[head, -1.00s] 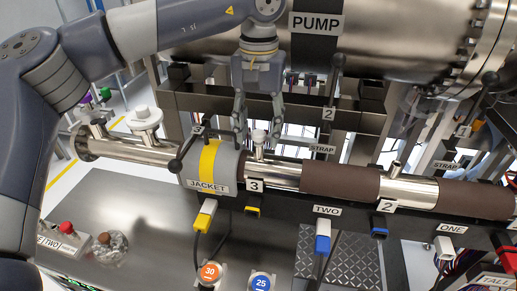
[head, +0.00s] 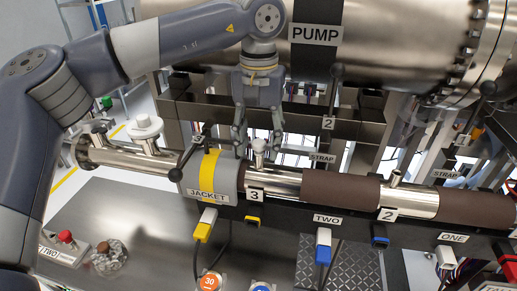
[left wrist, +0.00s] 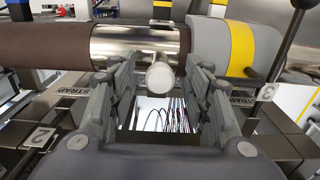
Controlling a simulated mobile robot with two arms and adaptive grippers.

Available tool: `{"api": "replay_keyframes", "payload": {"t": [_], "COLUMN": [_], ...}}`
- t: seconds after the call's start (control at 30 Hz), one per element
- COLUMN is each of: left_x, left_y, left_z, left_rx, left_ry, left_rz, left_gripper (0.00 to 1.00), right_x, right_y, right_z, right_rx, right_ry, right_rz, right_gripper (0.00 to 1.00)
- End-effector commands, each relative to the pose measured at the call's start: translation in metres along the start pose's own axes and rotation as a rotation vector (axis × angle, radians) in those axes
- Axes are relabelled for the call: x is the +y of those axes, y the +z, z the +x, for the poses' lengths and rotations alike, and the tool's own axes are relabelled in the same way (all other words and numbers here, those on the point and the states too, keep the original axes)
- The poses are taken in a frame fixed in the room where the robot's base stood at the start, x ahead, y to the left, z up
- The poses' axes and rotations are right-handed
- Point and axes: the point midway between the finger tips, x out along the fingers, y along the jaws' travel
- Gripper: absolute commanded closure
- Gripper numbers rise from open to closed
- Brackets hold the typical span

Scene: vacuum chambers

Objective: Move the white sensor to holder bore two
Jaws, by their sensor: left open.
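A small white-topped upright piece, seemingly the white sensor (head: 259,146), stands on the steel pipe beside the grey jacket, near a label 3. In the left wrist view, the white piece (left wrist: 160,76) shows between the fingertips. My left gripper (head: 259,148) hangs over the pipe, open, with one finger on each side of the piece. It appears in the left wrist view (left wrist: 160,85), with a gap on both sides of the piece. A bare metal stub (head: 396,178) rises from the pipe near label 2. I cannot tell which part is holder bore two. My right gripper is out of view.
The jacket (head: 209,175) with its yellow band and a black-handled strap is just left of the gripper. Brown sleeves (head: 340,187) cover the pipe to the right. The large pump body (head: 400,45) stands behind. Connectors and the TWO label (head: 327,219) line the front rail.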

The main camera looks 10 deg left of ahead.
Motion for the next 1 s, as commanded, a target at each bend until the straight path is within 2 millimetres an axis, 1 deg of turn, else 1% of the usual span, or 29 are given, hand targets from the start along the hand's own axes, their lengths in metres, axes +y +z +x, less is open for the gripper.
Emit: {"api": "replay_keyframes", "payload": {"t": [0.23,0.73,0.77,0.8,0.87,0.9,0.93,1.0], "left_x": [-0.0001,0.0,0.0,0.0,0.0,0.0,0.0,0.0], "left_y": [-0.0001,-0.0001,-0.0001,-0.0001,-0.0001,-0.0001,-0.0001,-0.0001], "left_z": [0.0,0.0,0.0,0.0,0.0,-0.0001,-0.0001,-0.0001], "left_rx": [0.0,0.001,0.001,0.001,0.001,0.001,0.001,0.001], "left_ry": [0.0,0.0,0.0,0.0,0.0,0.0,0.0,0.0], "left_rz": [0.0,-0.001,-0.001,-0.001,-0.001,-0.001,0.0,0.0], "left_gripper": [0.55,0.55,0.62,0.71,0.84,0.94,1.0,1.0], "right_x": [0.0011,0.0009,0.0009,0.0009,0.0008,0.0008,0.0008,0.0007], "right_y": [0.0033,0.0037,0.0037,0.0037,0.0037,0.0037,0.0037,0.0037], "right_z": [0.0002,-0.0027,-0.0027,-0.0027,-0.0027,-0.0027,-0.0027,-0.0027], "right_rx": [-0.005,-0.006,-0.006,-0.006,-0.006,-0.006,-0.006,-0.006], "right_ry": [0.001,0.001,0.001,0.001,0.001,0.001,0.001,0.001], "right_rz": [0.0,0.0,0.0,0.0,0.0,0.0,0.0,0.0], "right_gripper": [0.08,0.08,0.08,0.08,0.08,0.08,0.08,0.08]}}
